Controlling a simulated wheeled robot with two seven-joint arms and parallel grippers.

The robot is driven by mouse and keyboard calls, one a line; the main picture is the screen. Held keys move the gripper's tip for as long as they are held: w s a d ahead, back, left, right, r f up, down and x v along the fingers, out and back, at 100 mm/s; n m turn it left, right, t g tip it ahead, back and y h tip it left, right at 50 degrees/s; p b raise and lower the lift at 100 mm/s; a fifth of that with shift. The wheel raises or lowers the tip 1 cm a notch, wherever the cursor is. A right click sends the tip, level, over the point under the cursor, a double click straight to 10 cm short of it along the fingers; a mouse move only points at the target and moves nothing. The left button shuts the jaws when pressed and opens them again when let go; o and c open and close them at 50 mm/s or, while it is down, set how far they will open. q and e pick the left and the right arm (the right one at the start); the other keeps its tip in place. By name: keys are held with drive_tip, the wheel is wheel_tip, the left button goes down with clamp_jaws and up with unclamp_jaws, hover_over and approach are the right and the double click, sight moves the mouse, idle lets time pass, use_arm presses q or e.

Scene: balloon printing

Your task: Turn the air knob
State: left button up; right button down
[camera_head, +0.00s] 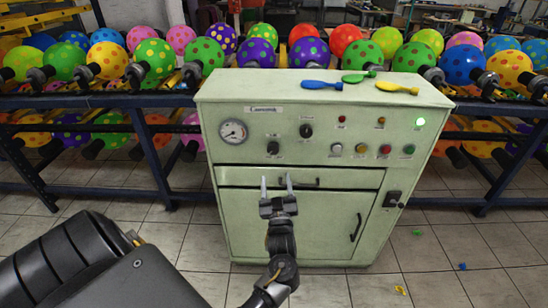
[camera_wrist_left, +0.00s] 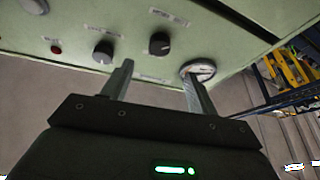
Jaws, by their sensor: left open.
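The pale green control cabinet (camera_head: 228,171) stands ahead and has two black knobs on its front panel. The lower-left knob (camera_head: 272,148) is near the round gauge (camera_head: 233,131). The other knob (camera_head: 306,131) is higher and to the right. Their labels are too small to read, so I cannot tell which one is the air knob. In the left wrist view both knobs show, one near the gauge (camera_wrist_left: 159,43) and one to its left (camera_wrist_left: 103,51). My left gripper (camera_head: 276,181) is open and empty, with its fingertips below the lower-left knob and apart from it.
The panel also has several coloured buttons (camera_head: 386,149) and a lit green lamp (camera_head: 419,122). A drawer handle (camera_head: 305,183) sits behind the gripper. Racks of dotted balloons (camera_head: 155,57) stand behind. Small scraps (camera_head: 400,290) lie on the floor.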

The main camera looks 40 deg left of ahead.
sight(274, 152)
use_arm(q)
drive_tip(key=p+x, duration=0.1)
drive_tip(key=x, duration=0.7)
drive_tip(key=shift+w+a+r, duration=0.1)
drive_tip(key=shift+w+r, duration=0.05)
drive_tip(key=shift+w, duration=0.15)
drive_tip(key=shift+p+x, duration=0.3)
drive_tip(key=shift+x, duration=0.5)
use_arm(e)
drive_tip(key=shift+s+a+r, duration=0.15)
drive_tip(key=shift+a+r, duration=0.2)
drive_tip(key=shift+a, duration=0.25)
drive_tip(key=shift+s+a+r, duration=0.1)
drive_tip(key=shift+a+r, duration=0.25)
drive_tip(key=shift+a, duration=0.2)
drive_tip(key=shift+d, duration=0.15)
use_arm(q)
drive_tip(key=c, duration=1)
use_arm(e)
drive_tip(key=shift+d, duration=0.3)
